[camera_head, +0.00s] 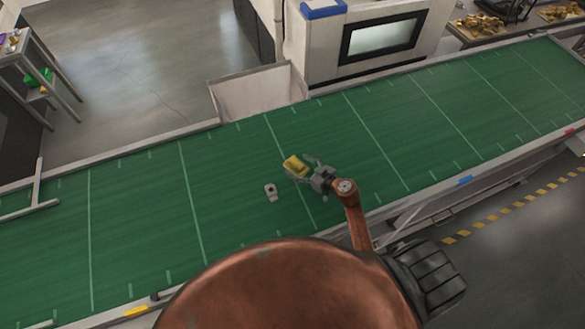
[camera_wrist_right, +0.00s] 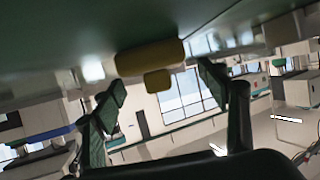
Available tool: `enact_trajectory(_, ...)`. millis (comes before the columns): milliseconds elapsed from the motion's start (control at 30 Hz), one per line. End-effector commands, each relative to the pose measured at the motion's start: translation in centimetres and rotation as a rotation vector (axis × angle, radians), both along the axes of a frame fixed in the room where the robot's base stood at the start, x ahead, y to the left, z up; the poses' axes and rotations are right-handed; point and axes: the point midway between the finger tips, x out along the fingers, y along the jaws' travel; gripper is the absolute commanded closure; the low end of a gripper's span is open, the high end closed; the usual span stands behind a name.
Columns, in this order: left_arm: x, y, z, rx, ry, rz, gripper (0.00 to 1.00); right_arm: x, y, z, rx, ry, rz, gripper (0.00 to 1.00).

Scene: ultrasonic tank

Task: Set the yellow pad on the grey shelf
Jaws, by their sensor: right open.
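The yellow pad (camera_head: 295,164) lies on the green belt near its middle in the head view. In the right wrist view the yellow pad (camera_wrist_right: 150,57) shows at the top, against the green surface, ahead of the fingers. My right gripper (camera_head: 303,169) is at the pad with its fingers spread to either side. In the wrist view the right gripper (camera_wrist_right: 170,88) is open, with a wide gap between its fingers. I cannot tell whether a finger touches the pad. A grey shelf (camera_head: 36,92) stands at the far left, beyond the belt. My left gripper is not in view.
A small grey piece (camera_head: 271,192) lies on the green belt (camera_head: 140,220), left of my right gripper. The rest of the belt is mostly clear. A pale bin (camera_head: 258,92) and a white machine (camera_head: 370,40) stand behind the belt. Green and purple items sit on the shelf.

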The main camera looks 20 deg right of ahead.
Motion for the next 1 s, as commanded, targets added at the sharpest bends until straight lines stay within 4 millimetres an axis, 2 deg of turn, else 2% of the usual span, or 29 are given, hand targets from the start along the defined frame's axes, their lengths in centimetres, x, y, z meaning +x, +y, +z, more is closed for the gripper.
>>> enact_trajectory(133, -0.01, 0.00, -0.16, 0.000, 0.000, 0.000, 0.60, 1.27, 0.38, -0.57, 0.000, 0.000, -0.001, 0.33)
enact_trajectory(400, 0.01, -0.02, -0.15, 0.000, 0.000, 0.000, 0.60, 1.40, 0.45, -0.61, -0.002, 0.001, -0.001, 0.34)
enact_trajectory(1000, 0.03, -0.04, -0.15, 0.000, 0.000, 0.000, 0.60, 1.38, 0.42, -0.57, -0.001, 0.000, -0.001, 0.75)
